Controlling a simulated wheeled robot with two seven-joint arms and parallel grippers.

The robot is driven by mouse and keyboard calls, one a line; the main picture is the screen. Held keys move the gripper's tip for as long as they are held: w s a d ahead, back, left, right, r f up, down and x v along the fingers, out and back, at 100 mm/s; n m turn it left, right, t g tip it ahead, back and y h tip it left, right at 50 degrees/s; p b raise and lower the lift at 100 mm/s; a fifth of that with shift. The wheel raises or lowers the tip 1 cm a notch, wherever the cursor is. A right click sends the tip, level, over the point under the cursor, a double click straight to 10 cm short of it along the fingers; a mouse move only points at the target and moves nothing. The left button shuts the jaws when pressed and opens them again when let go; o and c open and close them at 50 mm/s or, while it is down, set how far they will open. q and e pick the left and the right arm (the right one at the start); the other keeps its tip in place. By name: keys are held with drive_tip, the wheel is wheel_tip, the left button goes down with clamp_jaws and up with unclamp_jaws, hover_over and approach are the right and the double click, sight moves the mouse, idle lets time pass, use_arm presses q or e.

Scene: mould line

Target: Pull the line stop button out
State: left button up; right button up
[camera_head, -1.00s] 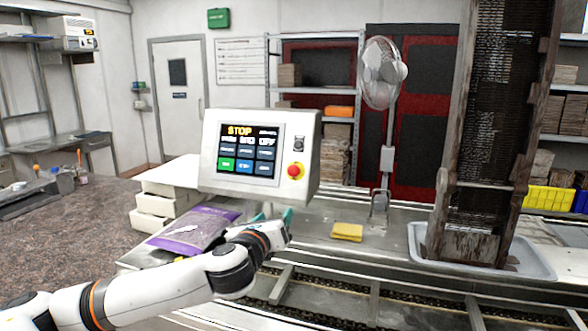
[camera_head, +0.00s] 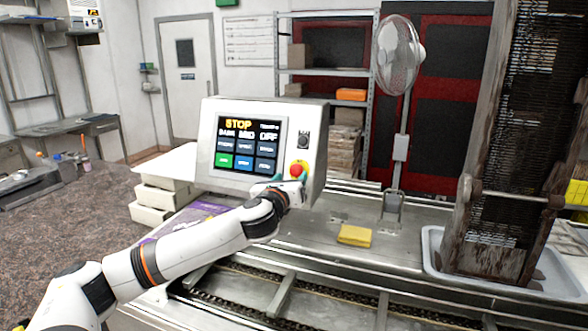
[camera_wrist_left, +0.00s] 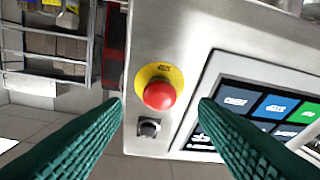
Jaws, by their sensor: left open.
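The line stop button (camera_head: 298,169) is a red mushroom head on a yellow disc, on the right side of the control panel's (camera_head: 210,165) front. It also shows in the left wrist view (camera_wrist_left: 159,94), near the middle. My left gripper (camera_head: 290,184) is just below and in front of the button in the head view. In the left wrist view its two green fingers (camera_wrist_left: 160,110) stand wide apart, one on each side of the button, with no visible contact. The panel screen (camera_head: 248,143) reads STOP. My right gripper is not in view.
A black selector knob (camera_wrist_left: 148,128) sits beside the button. A yellow cloth (camera_head: 354,235) lies on the metal line bench. A purple bag (camera_head: 205,209) lies partly hidden behind my left arm. A fan (camera_head: 398,60) and a tall mould rack (camera_head: 500,150) stand to the right.

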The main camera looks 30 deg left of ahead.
sight(295, 172)
use_arm(q)
drive_tip(key=x, duration=0.3)
drive_tip(key=shift+w+p, duration=0.1)
drive_tip(key=shift+p, duration=0.2)
drive_tip(key=shift+w+a, duration=0.1)
drive_tip(key=shift+w, duration=0.1)
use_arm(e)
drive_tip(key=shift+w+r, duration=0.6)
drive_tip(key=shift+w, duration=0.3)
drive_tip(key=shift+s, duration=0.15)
